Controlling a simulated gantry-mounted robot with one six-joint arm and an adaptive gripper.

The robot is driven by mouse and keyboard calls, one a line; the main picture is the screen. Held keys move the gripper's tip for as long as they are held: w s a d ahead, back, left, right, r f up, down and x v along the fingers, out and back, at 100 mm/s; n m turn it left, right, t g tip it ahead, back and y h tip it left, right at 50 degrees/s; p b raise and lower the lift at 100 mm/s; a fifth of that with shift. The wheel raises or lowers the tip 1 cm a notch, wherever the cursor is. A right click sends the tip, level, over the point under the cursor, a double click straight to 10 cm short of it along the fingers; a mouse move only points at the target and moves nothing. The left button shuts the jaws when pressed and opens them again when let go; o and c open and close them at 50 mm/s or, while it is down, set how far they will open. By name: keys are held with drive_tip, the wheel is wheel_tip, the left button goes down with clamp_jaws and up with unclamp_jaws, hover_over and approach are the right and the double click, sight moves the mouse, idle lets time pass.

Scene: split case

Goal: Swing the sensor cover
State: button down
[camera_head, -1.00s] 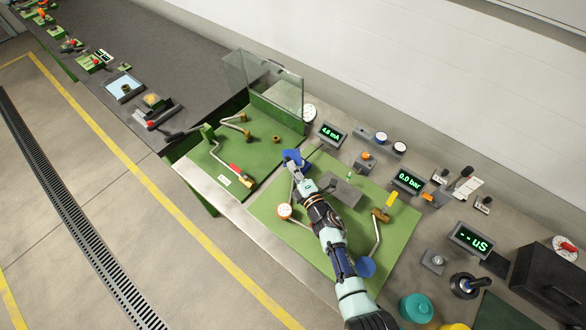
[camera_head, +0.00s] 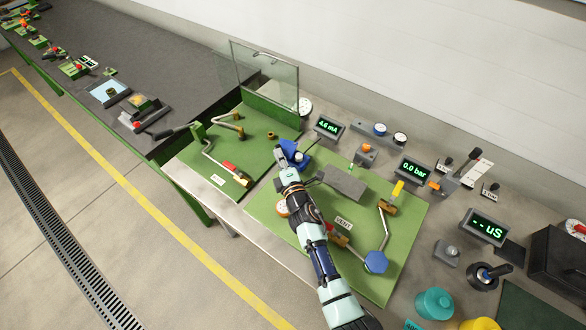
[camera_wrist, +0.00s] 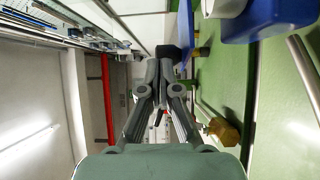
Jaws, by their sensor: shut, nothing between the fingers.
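A blue housing (camera_head: 296,160) stands at the back left of the right green panel. In the wrist view a blue and white body (camera_wrist: 268,18), which looks like this housing, is at the top right. My gripper (camera_head: 286,149) is just beside the housing, overlapping its left side in the head view. The closed fingers (camera_wrist: 165,60) hold nothing in the wrist view; whether they touch the housing cannot be told. A grey flat block (camera_head: 345,184) lies right of the gripper. I cannot tell for sure which part is the sensor cover; my arm hides part of the panel.
A clear upright screen (camera_head: 267,76) stands behind the left green panel (camera_head: 222,170) with its bent pipes. A blue hexagonal part (camera_head: 376,262), a pipe and a yellow-handled valve (camera_head: 393,195) are on the right. Displays (camera_head: 328,127) line the back.

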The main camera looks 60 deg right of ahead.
drive_tip(key=f+b, duration=0.1)
drive_tip(key=w+f+b, duration=0.1)
drive_tip(key=b, duration=0.1)
drive_tip(key=shift+a+m+h, duration=0.15)
drive_tip(key=shift+m+h, duration=0.25)
drive_tip(key=shift+w+d+r+g+b, duration=0.15)
drive_tip(key=shift+w+d+r+b, duration=0.1)
drive_tip(key=shift+w, duration=0.25)
drive_tip(key=shift+w+d+r+g+b, duration=0.15)
drive_tip(key=shift+w+r+g+b, duration=0.1)
drive_tip(key=shift+w, duration=0.25)
drive_tip(key=shift+w+d+r+g+b, duration=0.15)
drive_tip(key=shift+w+d+r, duration=0.1)
drive_tip(key=shift+w, duration=0.25)
drive_tip(key=shift+a, duration=0.1)
drive_tip(key=s+a, duration=0.2)
drive_tip(key=a, duration=0.9)
drive_tip(key=s+a, duration=0.2)
drive_tip(key=a, duration=1)
drive_tip(key=shift+a+b, duration=0.3)
drive_tip(key=shift+b, duration=0.15)
